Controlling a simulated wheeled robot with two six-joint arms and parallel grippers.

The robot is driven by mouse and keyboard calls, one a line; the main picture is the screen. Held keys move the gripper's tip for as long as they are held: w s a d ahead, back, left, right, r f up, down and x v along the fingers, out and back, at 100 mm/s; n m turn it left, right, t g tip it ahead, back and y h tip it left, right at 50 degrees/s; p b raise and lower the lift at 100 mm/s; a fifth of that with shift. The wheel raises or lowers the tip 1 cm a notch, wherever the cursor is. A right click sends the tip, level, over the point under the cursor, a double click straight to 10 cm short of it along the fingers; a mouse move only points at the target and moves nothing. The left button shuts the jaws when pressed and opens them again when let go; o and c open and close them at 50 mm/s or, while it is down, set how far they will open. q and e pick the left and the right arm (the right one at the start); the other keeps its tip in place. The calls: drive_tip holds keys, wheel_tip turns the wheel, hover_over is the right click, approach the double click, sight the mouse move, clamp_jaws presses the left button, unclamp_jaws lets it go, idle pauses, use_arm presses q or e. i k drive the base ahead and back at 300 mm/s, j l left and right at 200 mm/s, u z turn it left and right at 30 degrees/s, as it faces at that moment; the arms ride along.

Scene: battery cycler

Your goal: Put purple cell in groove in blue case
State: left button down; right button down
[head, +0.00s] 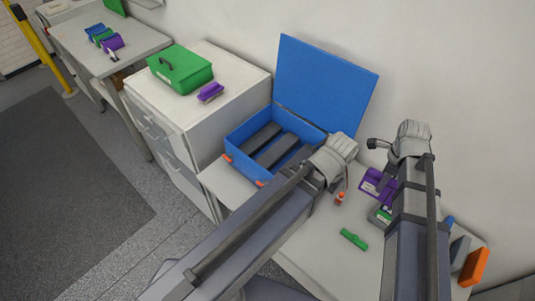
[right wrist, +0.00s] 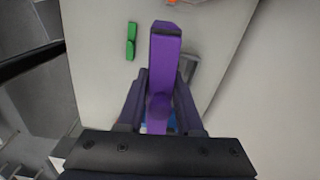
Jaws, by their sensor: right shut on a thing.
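The purple cell (head: 377,186) is held by my right gripper (right wrist: 160,88), which is shut on it. In the right wrist view the cell (right wrist: 164,60) stands lengthwise between the two fingers and sticks out beyond them. In the head view it is above the right part of the table, partly hidden by my right arm. The blue case (head: 237,153) stands open to the left of it, its lid raised at the back. Dark grey strips with grooves between them line its inside. My left gripper (head: 338,181) is in front of the case's right side; its fingers are mostly hidden.
A green piece (head: 354,239) and a small orange-topped item (head: 340,199) lie on the table. A white cabinet holds a green case (head: 181,70) and another purple item (head: 210,92).

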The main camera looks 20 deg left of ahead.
sight(265, 152)
drive_tip(key=k+j+u, duration=0.15)
drive_tip(key=j, duration=0.2)
drive_tip(key=k+j+u, duration=0.15)
drive_tip(key=j, duration=0.2)
drive_tip(key=j+u, duration=0.1)
drive_tip(key=j, duration=0.25)
drive_tip(key=k+j+u, duration=0.15)
drive_tip(key=j, duration=0.2)
